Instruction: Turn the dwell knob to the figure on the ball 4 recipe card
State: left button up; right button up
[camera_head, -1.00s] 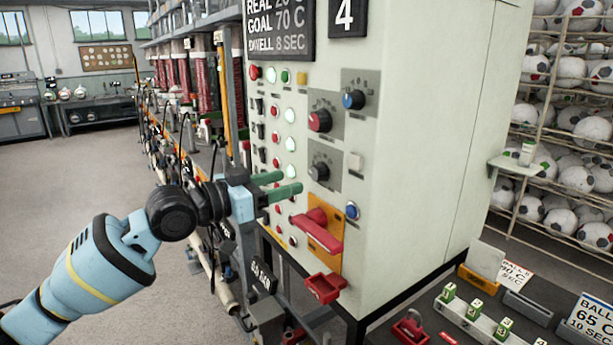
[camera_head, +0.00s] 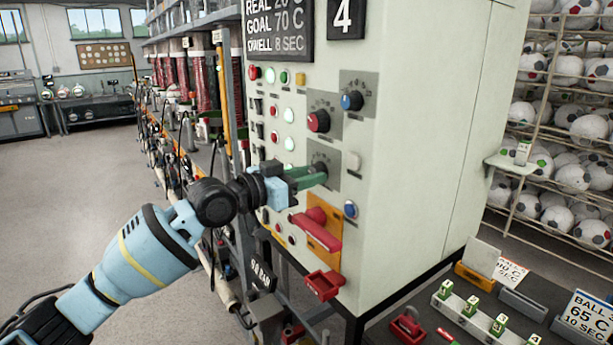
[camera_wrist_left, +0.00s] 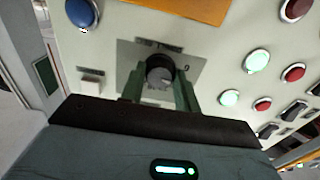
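The lower black knob (camera_wrist_left: 159,72) sits on a grey plate on the pale press cabinet; its label is too small to read. My left gripper (camera_head: 318,172) is at this knob, its two green fingers on either side of it. In the left wrist view the fingers (camera_wrist_left: 159,88) straddle the knob, open, with no clear contact. The dark board (camera_head: 277,30) reads GOAL 70 C and DWELL 8 SEC. A sign (camera_head: 346,15) beside it shows 4. A recipe card (camera_head: 588,316) reads BALL, 65 C, 10 SEC, its number cut off. My right gripper is out of view.
Above are a red knob (camera_head: 318,121) and a blue knob (camera_head: 352,100). A blue button (camera_head: 350,209) and a red lever (camera_head: 317,230) on an orange plate are below. Lit buttons stand left. Another card (camera_head: 510,271) lies partly hidden on the dark table at right.

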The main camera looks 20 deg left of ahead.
pick_arm(q)
jog(key=c, duration=0.4)
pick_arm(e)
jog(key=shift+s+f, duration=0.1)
